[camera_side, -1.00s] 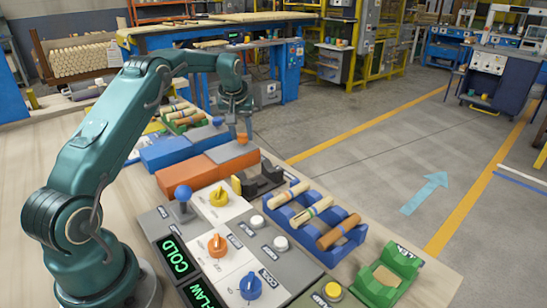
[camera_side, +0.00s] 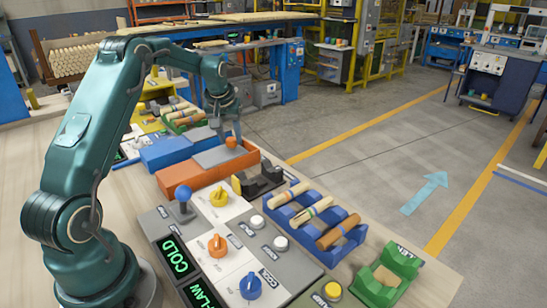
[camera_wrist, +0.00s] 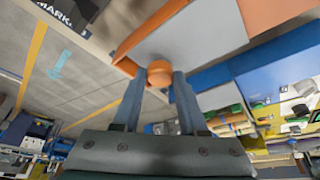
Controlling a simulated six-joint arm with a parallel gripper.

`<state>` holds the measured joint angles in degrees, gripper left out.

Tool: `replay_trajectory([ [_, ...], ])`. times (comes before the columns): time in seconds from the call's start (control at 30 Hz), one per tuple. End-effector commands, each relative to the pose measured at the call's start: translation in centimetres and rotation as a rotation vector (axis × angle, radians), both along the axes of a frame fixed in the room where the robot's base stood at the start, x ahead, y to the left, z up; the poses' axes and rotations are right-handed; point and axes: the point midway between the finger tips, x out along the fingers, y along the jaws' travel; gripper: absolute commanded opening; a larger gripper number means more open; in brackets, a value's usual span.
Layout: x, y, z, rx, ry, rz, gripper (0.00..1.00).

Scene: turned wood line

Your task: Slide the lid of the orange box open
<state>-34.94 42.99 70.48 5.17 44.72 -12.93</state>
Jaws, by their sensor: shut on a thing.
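The orange box (camera_side: 176,181) stands on the bench in the side view, with a grey lid (camera_side: 212,158) over part of its top. An orange knob (camera_side: 231,142) stands up from the lid. My gripper (camera_side: 231,134) reaches down over the box and is shut on the knob. In the wrist view, the two fingers of my gripper (camera_wrist: 159,78) lie either side of the knob (camera_wrist: 160,73). The grey lid (camera_wrist: 195,38) and the orange rim of the box (camera_wrist: 153,22) show beyond it. The inside of the box cannot be made out clearly.
A blue box (camera_side: 163,153) stands just behind the orange one. A black holder (camera_side: 262,182) and a blue rack (camera_side: 336,236) of turned wood pieces stand to the right. The control panel (camera_side: 212,240) with knobs and buttons lies in front. A green holder (camera_side: 385,276) stands front right.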

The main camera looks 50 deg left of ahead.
Motion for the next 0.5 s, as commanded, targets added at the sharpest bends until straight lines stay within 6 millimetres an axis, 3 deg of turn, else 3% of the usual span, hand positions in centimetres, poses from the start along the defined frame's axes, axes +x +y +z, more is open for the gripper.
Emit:
replay_trajectory([
  [0.5, -6.5, 0.4, 0.3, 0.011, -0.006, 0.006, 0.00],
])
